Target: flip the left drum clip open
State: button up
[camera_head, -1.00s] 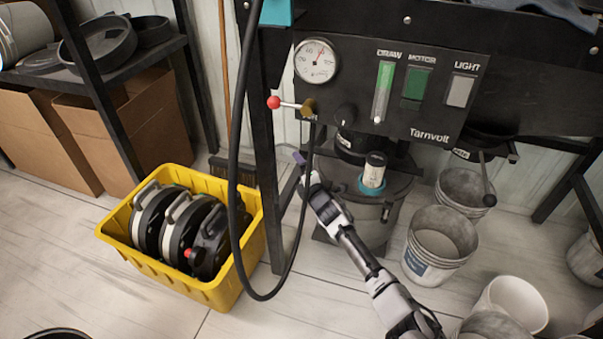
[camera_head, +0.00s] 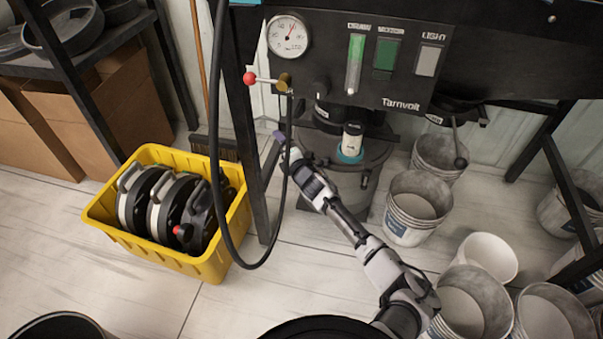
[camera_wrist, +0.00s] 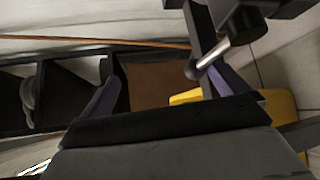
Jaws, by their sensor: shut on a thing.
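The grey drum (camera_head: 357,182) stands under the control panel, with a teal-ringed pale cylinder (camera_head: 352,140) on top. My gripper (camera_head: 281,140) is at the drum's left side, its purple fingertips by the black frame post. In the wrist view the left drum clip (camera_wrist: 214,57) shows as a silver bar with a dark rounded end, against the right finger. The gripper (camera_wrist: 165,95) is shut on this clip, though the fingers look well apart there. In the head view the gripper and hose hide the clip, and its angle cannot be told.
A black hose (camera_head: 222,190) loops down just left of my gripper. A yellow crate (camera_head: 205,262) with several dark round parts stands on the floor to the left. Grey buckets (camera_head: 410,215) stand to the right of my arm. A red-knobbed lever (camera_head: 265,79) sits above.

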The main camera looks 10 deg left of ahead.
jog(key=shift+s+d+r+p, duration=0.55)
jog(key=shift+s+d+r, duration=0.05)
jog(key=shift+d+r, duration=0.1)
jog(key=shift+c, duration=1.1)
jog(key=shift+s+d, duration=0.2)
jog(key=shift+s, duration=0.05)
jog(key=shift+c, duration=0.9)
jog(key=shift+s+d+r+p, duration=0.15)
jog(key=shift+s+d+p, duration=0.1)
jog(key=shift+p, duration=0.1)
jog(key=c, duration=0.4)
jog(key=s+d+p, duration=0.1)
jog(key=s+d, duration=0.1)
jog(key=s+d+f+p, duration=0.1)
jog(key=s+d+p, duration=0.1)
jog(key=s, duration=0.1)
jog(key=s+d+f+p, duration=0.1)
jog(key=s+d+p, duration=0.1)
jog(key=s, duration=0.1)
jog(key=shift+s+d, duration=0.15)
jog(key=shift+s, duration=0.05)
